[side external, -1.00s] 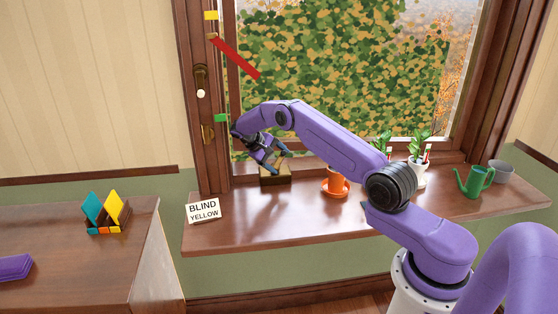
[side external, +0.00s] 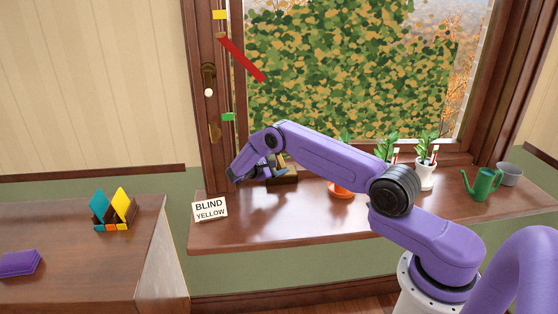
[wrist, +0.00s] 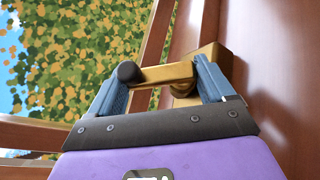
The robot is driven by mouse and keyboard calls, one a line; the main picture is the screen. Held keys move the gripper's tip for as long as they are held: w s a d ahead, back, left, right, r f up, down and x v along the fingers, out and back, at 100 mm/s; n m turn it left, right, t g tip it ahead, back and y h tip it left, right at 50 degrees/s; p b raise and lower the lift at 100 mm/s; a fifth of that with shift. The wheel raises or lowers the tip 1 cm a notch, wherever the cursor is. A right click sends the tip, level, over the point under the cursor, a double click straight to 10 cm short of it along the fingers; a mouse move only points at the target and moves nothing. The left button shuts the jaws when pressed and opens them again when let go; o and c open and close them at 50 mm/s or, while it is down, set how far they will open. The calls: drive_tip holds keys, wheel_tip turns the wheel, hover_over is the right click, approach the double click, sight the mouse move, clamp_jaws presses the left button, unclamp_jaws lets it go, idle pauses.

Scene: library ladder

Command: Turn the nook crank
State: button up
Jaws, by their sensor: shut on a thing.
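The nook crank is a brass arm (wrist: 168,74) with a dark round knob (wrist: 128,72), mounted on a brass base (wrist: 212,58) in the wrist view. In the side view its base (side external: 288,175) sits on the windowsill at the left end, partly hidden by my arm. My gripper (wrist: 162,76) is shut on the crank, with one blue finger by the knob and the other near the base end of the arm. In the side view my gripper (side external: 264,172) is low over the sill, and the crank arm is mostly hidden.
A sign reading BLIND YELLOW (side external: 210,209) stands near the sill's left end. A red pointer (side external: 242,60) is on the window frame, between yellow (side external: 219,14) and green (side external: 228,117) markers. An orange pot (side external: 341,190), plants and a green watering can (side external: 482,184) stand to the right.

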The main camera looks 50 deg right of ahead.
drive_tip(key=shift+a+f+n+t+h, duration=0.15)
drive_tip(key=shift+n+t+h, duration=0.2)
drive_tip(key=shift+n, duration=0.25)
drive_tip(key=shift+a+f+n+t+h, duration=0.15)
drive_tip(key=shift+n+t+h, duration=0.1)
drive_tip(key=shift+n+t, duration=0.3)
drive_tip(key=shift+n, duration=0.25)
drive_tip(key=o, duration=0.9)
drive_tip(key=shift+a+r, duration=0.15)
drive_tip(key=shift+a, duration=0.25)
drive_tip(key=a, duration=1.1)
drive_tip(key=a+r, duration=0.1)
drive_tip(key=a, duration=0.4)
drive_tip(key=shift+s+a, duration=0.25)
drive_tip(key=shift+s, duration=0.05)
